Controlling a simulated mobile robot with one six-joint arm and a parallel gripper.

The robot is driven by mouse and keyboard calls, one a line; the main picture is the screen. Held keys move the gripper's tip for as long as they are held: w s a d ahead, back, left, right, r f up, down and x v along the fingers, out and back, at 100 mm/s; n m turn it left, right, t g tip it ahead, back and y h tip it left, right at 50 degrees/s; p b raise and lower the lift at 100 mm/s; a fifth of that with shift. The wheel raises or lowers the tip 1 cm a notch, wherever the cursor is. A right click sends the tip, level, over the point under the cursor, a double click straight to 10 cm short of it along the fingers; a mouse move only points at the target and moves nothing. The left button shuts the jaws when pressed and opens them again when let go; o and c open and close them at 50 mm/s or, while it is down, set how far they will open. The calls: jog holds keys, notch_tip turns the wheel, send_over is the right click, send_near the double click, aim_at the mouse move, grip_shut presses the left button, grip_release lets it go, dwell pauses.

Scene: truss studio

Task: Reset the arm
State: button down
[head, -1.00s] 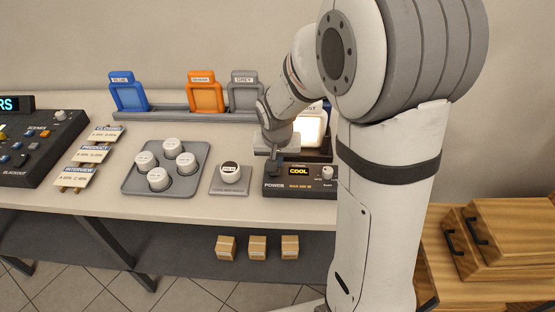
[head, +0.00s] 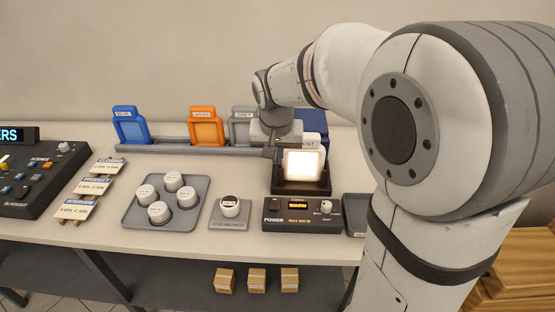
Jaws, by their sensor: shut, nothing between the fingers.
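My gripper (head: 272,150) is at the end of my arm, above the table and just left of the lit lamp panel (head: 303,165). Its fingers are small in the view and partly hidden by the wrist; it is shut and holds nothing. The arm comes in from the right and bends over the table's back part. The lamp panel glows on its dark stand. In front of it, the power box (head: 302,219) shows WARM on its display.
A grey tray (head: 131,219) holds several white knobbed pucks. One more puck (head: 230,206) sits on a small pad. Blue (head: 130,126), orange (head: 207,130) and grey (head: 242,130) frames stand in a rack behind. A console (head: 30,190) is at left.

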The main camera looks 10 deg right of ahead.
dwell(0.3)
jog(key=s+d+f+n, duration=0.1)
jog(key=s+d+n, duration=0.1)
jog(key=s, duration=1.8)
jog(key=shift+d+n+y, duration=0.15)
jog(key=shift+n+y, duration=0.25)
jog(key=shift+n, duration=0.1)
